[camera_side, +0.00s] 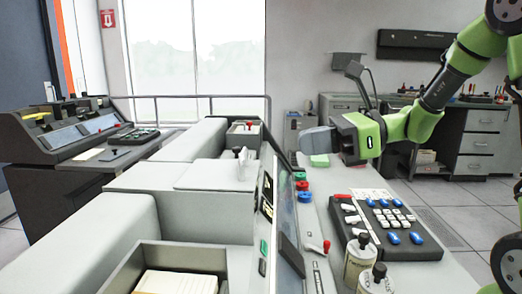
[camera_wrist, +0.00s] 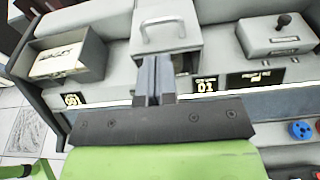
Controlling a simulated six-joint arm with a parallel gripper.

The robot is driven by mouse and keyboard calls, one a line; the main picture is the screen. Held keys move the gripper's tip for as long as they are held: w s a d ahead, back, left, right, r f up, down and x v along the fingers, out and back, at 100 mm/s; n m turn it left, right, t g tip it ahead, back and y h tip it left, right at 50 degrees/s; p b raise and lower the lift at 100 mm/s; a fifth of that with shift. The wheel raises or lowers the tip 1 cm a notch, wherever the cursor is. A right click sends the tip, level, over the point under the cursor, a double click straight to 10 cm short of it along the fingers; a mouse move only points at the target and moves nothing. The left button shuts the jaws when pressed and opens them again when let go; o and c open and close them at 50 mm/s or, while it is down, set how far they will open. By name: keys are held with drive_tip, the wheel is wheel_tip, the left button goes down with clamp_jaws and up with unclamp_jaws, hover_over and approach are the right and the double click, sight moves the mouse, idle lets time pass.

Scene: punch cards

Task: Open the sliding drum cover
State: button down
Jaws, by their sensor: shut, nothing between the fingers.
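The drum cover is a pale flat lid (camera_side: 205,175) on the middle of the punch machine, with an upright handle (camera_side: 241,164) at its right edge. In the wrist view the cover (camera_wrist: 185,47) lies just beyond my fingertips, its handle (camera_wrist: 163,22) a light loop standing on it. The cover looks closed. My gripper (camera_side: 303,140) is to the right of the machine and above it, apart from the handle. In the wrist view my gripper (camera_wrist: 155,62) has its fingers together and empty, overlapping the cover's near edge in the picture.
An open tray of cards (camera_side: 180,283) is at the machine's near end; a box with a knob (camera_wrist: 278,35) is at the other. Coloured buttons (camera_side: 302,186), a keypad (camera_side: 385,222) and two bottles (camera_side: 360,262) stand on the desk at right.

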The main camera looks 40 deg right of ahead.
sight(246, 153)
drive_tip(key=x, duration=0.8)
drive_tip(key=shift+w+a, duration=0.1)
drive_tip(key=shift+a, duration=0.05)
drive_tip(key=x, duration=0.4)
drive_tip(key=r+x, duration=0.1)
drive_tip(key=x, duration=0.3)
drive_tip(key=r+x, duration=0.1)
drive_tip(key=x, duration=0.3)
drive_tip(key=shift+w+a, duration=0.25)
